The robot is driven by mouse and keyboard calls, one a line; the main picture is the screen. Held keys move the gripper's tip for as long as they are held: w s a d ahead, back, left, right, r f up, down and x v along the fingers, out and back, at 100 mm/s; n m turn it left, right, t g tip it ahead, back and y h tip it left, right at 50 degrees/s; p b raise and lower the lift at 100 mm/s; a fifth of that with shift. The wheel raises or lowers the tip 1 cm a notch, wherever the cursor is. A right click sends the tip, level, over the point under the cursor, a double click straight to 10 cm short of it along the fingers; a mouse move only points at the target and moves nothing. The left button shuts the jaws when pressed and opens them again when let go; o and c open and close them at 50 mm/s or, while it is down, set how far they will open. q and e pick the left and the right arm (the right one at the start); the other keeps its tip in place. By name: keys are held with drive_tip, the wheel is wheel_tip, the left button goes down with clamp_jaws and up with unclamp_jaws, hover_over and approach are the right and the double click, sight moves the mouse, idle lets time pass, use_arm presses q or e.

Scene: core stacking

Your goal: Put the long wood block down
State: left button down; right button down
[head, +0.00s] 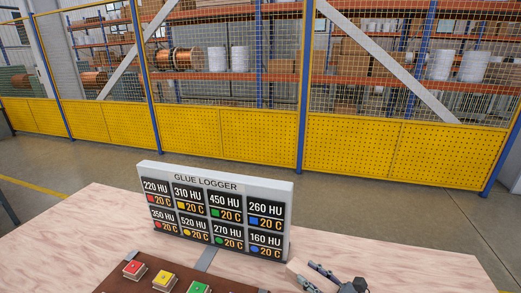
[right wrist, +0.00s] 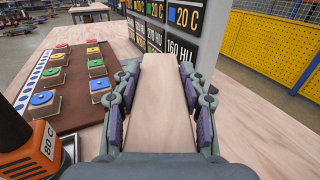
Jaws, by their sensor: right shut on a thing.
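The long wood block (right wrist: 165,95) is a pale, flat-topped plank in the middle of the right wrist view. It lies lengthwise between the two fingers of my right gripper (right wrist: 160,100), which is shut on it. In the head view the right gripper (head: 328,278) shows at the bottom edge, to the right of the sign, with a small part of the block (head: 297,270) beside it. Whether the block touches the table is hard to tell. My left gripper is not in view.
A Glue Logger sign (head: 215,210) stands on the wooden table (head: 400,265). A brown board (right wrist: 75,100) with coloured buttons lies to the left. An orange and black tool marked 80 C (right wrist: 35,150) is close at lower left. The table's right side is clear.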

drive_tip(key=shift+w+a+f+m+t+h, duration=0.15)
drive_tip(key=shift+w+a+m+t+h, duration=0.55)
drive_tip(key=shift+t+h, duration=0.25)
drive_tip(key=shift+w+a+f+m+t+h, duration=0.1)
drive_tip(key=shift+w+a+m+t+h, duration=0.1)
drive_tip(key=shift+m+t+h, duration=0.4)
drive_tip(key=shift+w+d+m+t+h, duration=0.2)
drive_tip(key=shift+m+t+h, duration=0.15)
drive_tip(key=shift+m+h, duration=0.4)
drive_tip(key=d+m+h, duration=0.1)
drive_tip(key=h, duration=0.2)
drive_tip(key=d+m+t+h, duration=0.1)
drive_tip(key=d+m+h, duration=0.1)
drive_tip(key=h, duration=0.1)
drive_tip(key=s+d+r+m+t+h, duration=0.1)
drive_tip(key=d+m+h, duration=0.1)
drive_tip(key=h, duration=0.1)
drive_tip(key=shift+s+m, duration=0.1)
drive_tip(key=shift+m, duration=0.15)
